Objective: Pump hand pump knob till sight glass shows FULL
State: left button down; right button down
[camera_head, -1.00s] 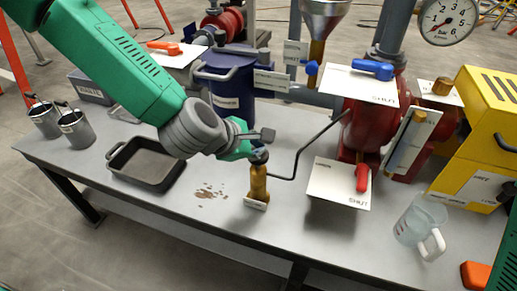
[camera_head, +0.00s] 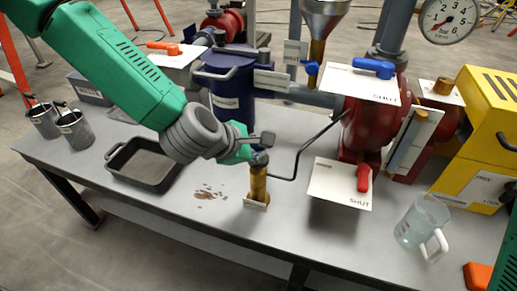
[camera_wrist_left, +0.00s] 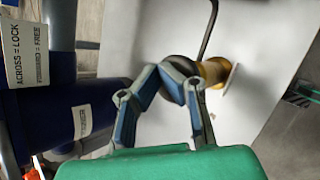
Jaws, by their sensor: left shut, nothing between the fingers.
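The hand pump (camera_head: 258,184) is a short brass cylinder on the bench, with a thin black pipe bending up to the red housing. Its knob sits on top, partly covered by my left gripper (camera_head: 260,150). My right gripper is not in view.
A white card with a red lever (camera_head: 363,178) is right of the pump. A clear jug (camera_head: 420,222) stands near the front right. A black tray (camera_head: 143,165) and brown spill (camera_head: 208,193) lie left. A blue tank (camera_head: 232,98) stands behind. The pressure gauge (camera_head: 447,18) is at top right.

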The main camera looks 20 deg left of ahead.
pick_arm(q)
jog(key=shift+f+b, duration=0.3)
jog(key=shift+f, duration=0.25)
jog(key=shift+r, duration=0.1)
dwell(0.4)
jog(key=shift+r+p, duration=2.15)
jog(key=shift+r, duration=0.15)
notch_tip(320, 180, up, 5)
jog(key=p, duration=0.4)
jog(key=shift+p, duration=0.3)
dwell(1.6)
